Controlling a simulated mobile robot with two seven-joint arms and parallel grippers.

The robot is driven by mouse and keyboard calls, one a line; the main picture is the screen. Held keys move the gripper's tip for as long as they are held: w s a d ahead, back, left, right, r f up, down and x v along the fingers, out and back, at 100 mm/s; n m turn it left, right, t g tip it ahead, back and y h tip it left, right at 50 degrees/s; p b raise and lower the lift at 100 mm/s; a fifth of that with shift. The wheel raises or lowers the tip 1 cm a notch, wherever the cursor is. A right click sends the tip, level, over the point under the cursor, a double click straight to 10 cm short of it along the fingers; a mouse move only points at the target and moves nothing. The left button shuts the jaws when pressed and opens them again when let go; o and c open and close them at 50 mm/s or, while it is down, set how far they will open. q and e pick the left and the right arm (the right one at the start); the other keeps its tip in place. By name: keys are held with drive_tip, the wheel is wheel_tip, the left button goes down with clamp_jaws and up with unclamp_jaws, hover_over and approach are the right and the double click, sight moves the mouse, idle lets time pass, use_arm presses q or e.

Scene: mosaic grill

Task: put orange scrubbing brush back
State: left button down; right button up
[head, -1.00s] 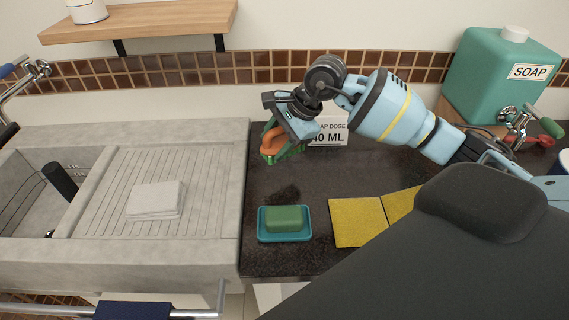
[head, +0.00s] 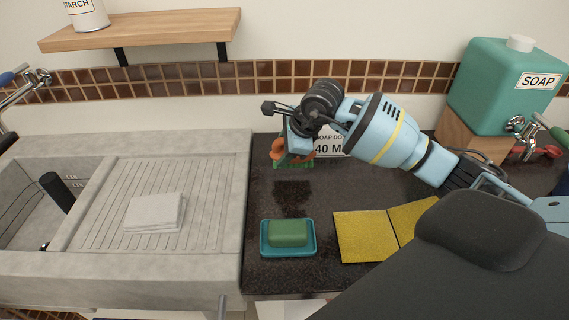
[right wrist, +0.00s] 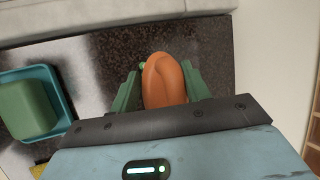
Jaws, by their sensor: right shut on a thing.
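The orange scrubbing brush (head: 278,149) is held in my right gripper (head: 293,160) over the back left part of the dark counter, beside the dose sign. In the right wrist view the rounded orange brush (right wrist: 163,82) sits between the two green fingers, which are shut on it. The gripper points down, and the arm partly hides the brush in the head view. I cannot tell whether the brush touches the counter. My left gripper is not in view.
A green soap bar (head: 288,232) lies in a teal dish (head: 289,252) at the front. Yellow cloths (head: 364,238) lie to its right. The dose sign (head: 333,145) stands behind the gripper. A soap tank (head: 497,85) stands at right, the stone sink (head: 215,145) at left.

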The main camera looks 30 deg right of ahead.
drive_tip(key=shift+f, duration=2.25)
drive_tip(key=shift+f, duration=0.1)
drive_tip(key=o, duration=1)
drive_tip(key=shift+c, duration=0.2)
drive_tip(key=shift+s+d+r, duration=0.1)
drive_tip(key=shift+s+r, duration=0.1)
drive_tip(key=shift+r, duration=0.4)
drive_tip(key=v, duration=1.1)
drive_tip(key=shift+f, duration=0.1)
